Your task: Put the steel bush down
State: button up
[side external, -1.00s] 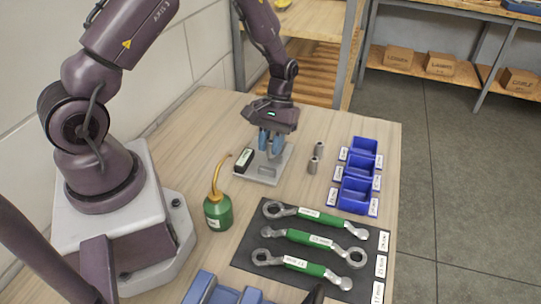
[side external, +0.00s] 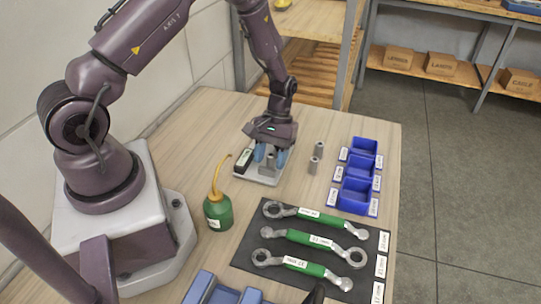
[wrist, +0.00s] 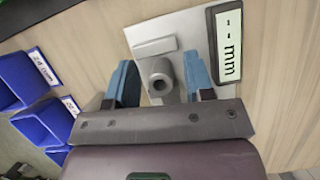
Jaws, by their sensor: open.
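The steel bush (wrist: 158,76) is a short grey cylinder with a round hole in its end. It stands on the pale plate of a measuring device (wrist: 194,30), between my fingers. My gripper (wrist: 158,66) is open, with one blue finger on each side of the bush and a visible gap to both. In the side view my gripper (side external: 270,153) is low over the plate (side external: 262,180), and the bush (side external: 269,161) shows between the fingers. The device's display (wrist: 228,45) reads dashes and "mm".
Two more grey bushes (side external: 319,149) (side external: 314,165) stand right of the plate. Blue labelled bins (side external: 358,194) line the table's right side. A green oil can (side external: 218,211) and a dark mat (side external: 250,250) with green-handled wrenches are nearer the camera.

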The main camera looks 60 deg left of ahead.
jog(key=shift+r, duration=0.1)
notch_tip(320, 180, up, 18)
jog(key=w+m+t, duration=0.1)
jog(key=w+t, duration=0.1)
jog(key=w, duration=0.1)
jog(key=s+d+r+m+t+y, duration=0.1)
jog(key=s+d+r+m+t, duration=0.2)
jog(key=s+r, duration=0.4)
jog(key=s+d+r+m+t+y, duration=0.1)
jog(key=s+d+r+m+t, duration=0.2)
jog(key=s+r, duration=0.4)
jog(key=s+d+t, duration=0.1)
jog(key=s, duration=0.1)
jog(key=shift+s+r+m+y, duration=0.2)
jog(key=shift+s+m+y, duration=0.15)
jog(key=shift+m+y, duration=0.05)
